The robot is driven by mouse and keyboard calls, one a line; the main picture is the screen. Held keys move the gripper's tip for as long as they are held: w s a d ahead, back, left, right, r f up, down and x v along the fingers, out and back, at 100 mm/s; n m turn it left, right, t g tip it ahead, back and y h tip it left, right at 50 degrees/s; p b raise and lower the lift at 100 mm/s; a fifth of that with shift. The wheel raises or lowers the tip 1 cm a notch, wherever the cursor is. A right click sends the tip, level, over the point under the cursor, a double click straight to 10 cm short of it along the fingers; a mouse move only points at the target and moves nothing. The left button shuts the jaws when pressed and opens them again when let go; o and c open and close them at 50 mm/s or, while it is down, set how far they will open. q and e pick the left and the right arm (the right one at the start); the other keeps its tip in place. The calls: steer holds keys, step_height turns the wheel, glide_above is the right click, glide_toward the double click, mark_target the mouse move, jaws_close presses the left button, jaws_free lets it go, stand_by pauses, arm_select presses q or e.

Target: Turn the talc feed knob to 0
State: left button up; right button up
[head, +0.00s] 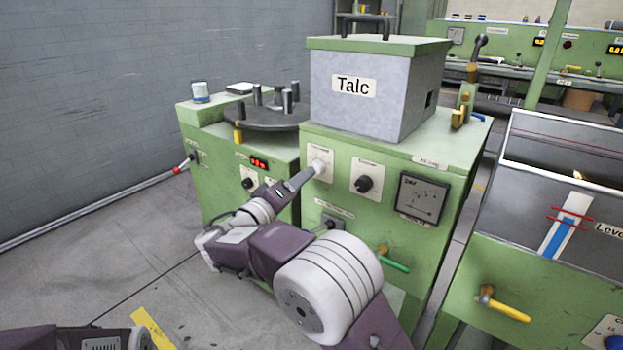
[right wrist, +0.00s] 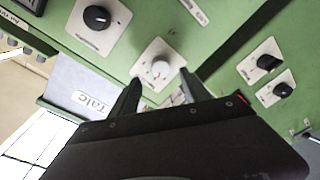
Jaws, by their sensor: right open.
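The grey talc hopper (head: 365,95), labelled "Talc", sits on a green machine cabinet (head: 440,215). The plate labels are too small to read. Contact cannot be told. My left gripper is out of view.
A dial gauge (head: 423,198) is right of the knobs, and a green-handled valve (head: 395,262) is below. A machine with a dark round table (head: 268,116) stands left. A level tank (head: 568,225) with a yellow-handled valve (head: 505,307) stands right. Floor at left is clear.

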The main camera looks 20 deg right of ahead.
mark_target(317, 168)
steer(key=b+x, duration=0.1)
steer(key=x, duration=0.5)
jaws_close()
steer(key=shift+n, duration=0.3)
steer(key=shift+a+r+n+g+p, duration=0.1)
steer(key=shift+n+g+p, duration=0.05)
steer(key=shift+n+p, duration=1.5)
steer(key=shift+r+n+g+p, duration=0.15)
steer(key=shift+n+p, duration=1.15)
steer(key=shift+n, duration=0.65)
steer(key=shift+f, duration=0.15)
